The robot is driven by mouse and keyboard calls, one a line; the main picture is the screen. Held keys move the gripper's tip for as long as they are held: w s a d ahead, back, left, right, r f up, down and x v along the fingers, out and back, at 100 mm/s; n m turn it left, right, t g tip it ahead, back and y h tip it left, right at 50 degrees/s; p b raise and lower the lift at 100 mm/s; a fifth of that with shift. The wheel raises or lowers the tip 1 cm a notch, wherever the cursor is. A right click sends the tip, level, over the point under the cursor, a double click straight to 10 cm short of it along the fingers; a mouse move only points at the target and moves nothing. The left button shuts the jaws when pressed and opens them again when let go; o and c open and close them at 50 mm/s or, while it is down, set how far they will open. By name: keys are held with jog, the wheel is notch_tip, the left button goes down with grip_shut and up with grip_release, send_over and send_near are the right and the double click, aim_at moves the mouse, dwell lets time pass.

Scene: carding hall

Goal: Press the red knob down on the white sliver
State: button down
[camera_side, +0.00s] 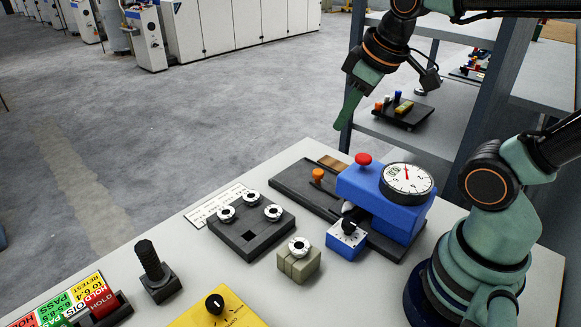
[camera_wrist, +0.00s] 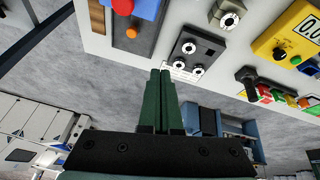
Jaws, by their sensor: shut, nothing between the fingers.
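The red knob (camera_side: 363,159) stands on top of a blue tester (camera_side: 385,190) with a round dial gauge (camera_side: 407,179). In the wrist view the knob (camera_wrist: 123,6) is at the top edge, partly cut off. A small whitish piece (camera_side: 347,207) shows at the tester's front, mostly hidden; I cannot tell if it is the white sliver. My gripper (camera_side: 341,124) is shut and empty, pointing down in the air above the table's far side, apart from the knob. Its green fingers (camera_wrist: 161,73) lie together in the wrist view.
A dark base plate with an orange knob (camera_side: 318,175) lies left of the tester. A small blue dial box (camera_side: 346,240) stands in front. A dark block with white discs (camera_side: 252,226), a beige block (camera_side: 298,262), a black post (camera_side: 152,265) and a yellow box (camera_side: 222,309) occupy the table.

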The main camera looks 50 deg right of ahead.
aim_at(364, 156)
jog(key=d+r+n+g, duration=0.4)
jog(key=d+n, duration=0.5)
jog(key=n, duration=0.6)
jog(key=shift+w+r+g, duration=0.2)
jog(key=shift+r+g, duration=0.1)
jog(key=shift+g, duration=0.4)
jog(key=shift+d, duration=0.1)
jog(key=shift+f, duration=0.1)
jog(key=f, duration=1.4)
jog(key=shift+s+a, duration=0.2)
jog(key=shift+s, duration=0.15)
jog(key=shift+f, duration=0.95)
jog(key=shift+s, duration=0.1)
